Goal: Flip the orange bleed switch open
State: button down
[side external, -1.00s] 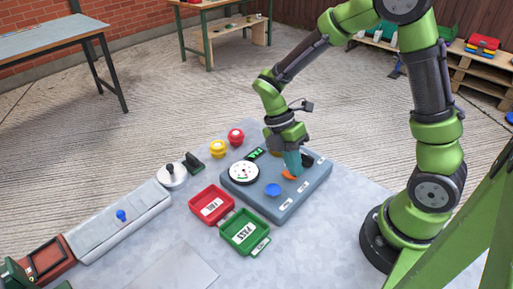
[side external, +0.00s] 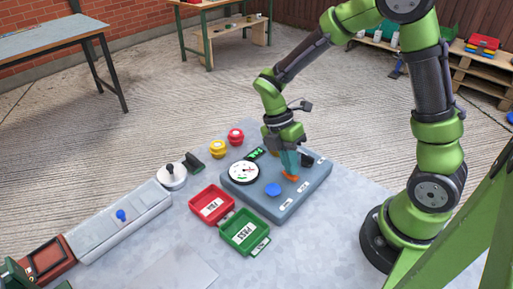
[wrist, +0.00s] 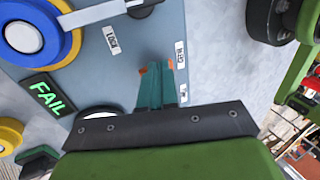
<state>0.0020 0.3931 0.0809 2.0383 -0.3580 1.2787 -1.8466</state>
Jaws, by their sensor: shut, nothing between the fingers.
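The orange bleed switch (side external: 291,178) is a small lever on the grey-blue panel (side external: 318,180). My gripper (side external: 290,172) points down at it, with its teal fingertips touching or just beside the lever. In the wrist view the gripper (wrist: 157,72) has its teal fingers together, with nothing held between them. Small parts of the orange switch (wrist: 142,71) show around the fingertips, and the rest is hidden behind them. I cannot tell the lever's exact tilt.
The panel also carries a white gauge (side external: 243,172), a blue knob (side external: 273,190) and a green-lit display (wrist: 45,93) reading FAIL. Red (side external: 211,205) and green (side external: 244,232) trays sit in front. Yellow (side external: 218,149) and red (side external: 236,136) buttons stand behind left.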

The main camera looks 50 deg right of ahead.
aim_at(281, 172)
jog(key=s+r+v, duration=0.1)
jog(key=s+v, duration=0.1)
jog(key=v, duration=1.1)
jog(key=shift+s+r, duration=0.2)
jog(key=shift+r, duration=0.15)
